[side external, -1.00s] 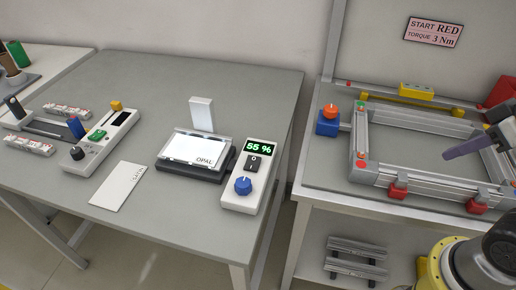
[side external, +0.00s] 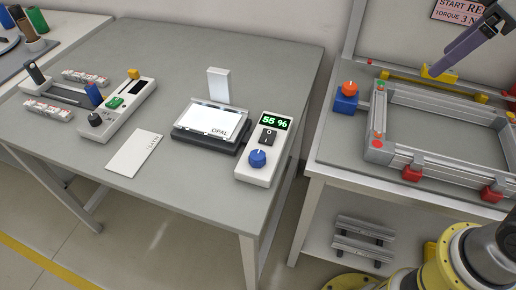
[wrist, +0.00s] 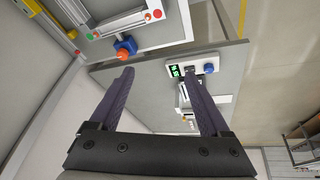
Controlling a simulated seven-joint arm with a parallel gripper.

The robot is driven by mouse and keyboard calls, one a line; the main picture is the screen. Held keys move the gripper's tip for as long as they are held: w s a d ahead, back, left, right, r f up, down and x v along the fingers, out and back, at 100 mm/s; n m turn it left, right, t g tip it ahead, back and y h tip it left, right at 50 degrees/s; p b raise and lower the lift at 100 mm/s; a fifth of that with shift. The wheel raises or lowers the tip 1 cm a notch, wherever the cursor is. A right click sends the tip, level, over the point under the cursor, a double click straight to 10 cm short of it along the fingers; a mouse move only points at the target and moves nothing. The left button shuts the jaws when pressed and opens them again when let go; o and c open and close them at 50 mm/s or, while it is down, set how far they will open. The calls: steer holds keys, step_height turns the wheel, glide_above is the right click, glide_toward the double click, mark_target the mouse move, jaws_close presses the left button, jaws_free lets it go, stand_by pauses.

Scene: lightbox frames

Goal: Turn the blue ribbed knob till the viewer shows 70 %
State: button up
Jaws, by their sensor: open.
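The blue ribbed knob (side external: 257,158) sits at the near end of a white control box (side external: 252,176) on the grey table. The box's green display (side external: 275,122) reads 55 %, and a black rocker switch (side external: 268,137) lies between display and knob. A lit viewer panel marked OPAL (side external: 215,120) stands left of the box. My gripper (wrist: 158,76) is open and empty. In the side view only part of it (side external: 465,45) shows, at the upper right above the other bench, well apart from the knob. The knob also shows beyond the fingers in the wrist view (wrist: 208,68).
A second white box with a black knob (side external: 95,119) and a yellow-topped slider stands to the left. A white card (side external: 134,153) lies between. On the right bench are a metal frame (side external: 440,165) and a blue box (side external: 346,102) with an orange knob (side external: 350,88).

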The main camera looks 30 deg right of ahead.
steer(key=w+a+n+g, duration=0.2)
steer(key=w+a+n, duration=0.1)
steer(key=w+a, duration=0.5)
steer(key=n+g, duration=0.3)
steer(key=n, duration=0.1)
glide_above(257, 154)
step_height(257, 154, down, 15)
steer(key=shift+h, duration=0.3)
step_height(257, 154, down, 13)
jaws_close()
